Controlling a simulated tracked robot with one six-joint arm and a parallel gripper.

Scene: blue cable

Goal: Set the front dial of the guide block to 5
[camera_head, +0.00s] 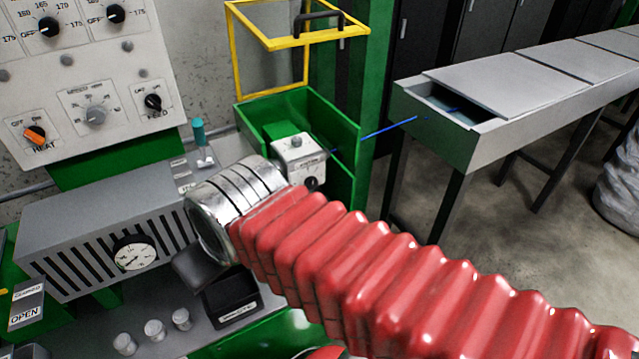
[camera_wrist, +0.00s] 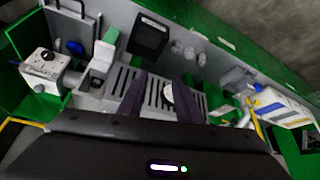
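The guide block (camera_head: 303,158) is a small white box in the green open-topped bin (camera_head: 349,144). A grey dial sits on its top, and its front dial (camera_head: 311,184) is a black knob, partly hidden by my arm's red sleeve. The number it points to is too small to read. A blue cable (camera_head: 390,128) runs from the block's right side to the grey trough. In the wrist view the guide block (camera_wrist: 44,68) is at the far left. My gripper (camera_wrist: 159,84) is open and empty over the slatted grey housing, well away from the block.
A yellow frame lid (camera_head: 268,44) stands raised over the bin. The slatted housing (camera_head: 85,255) has a round gauge (camera_head: 134,254). A black box (camera_head: 232,302) and several grey knobs stand in front. A control panel (camera_head: 95,85) is at the left, the trough (camera_head: 468,143) at the right.

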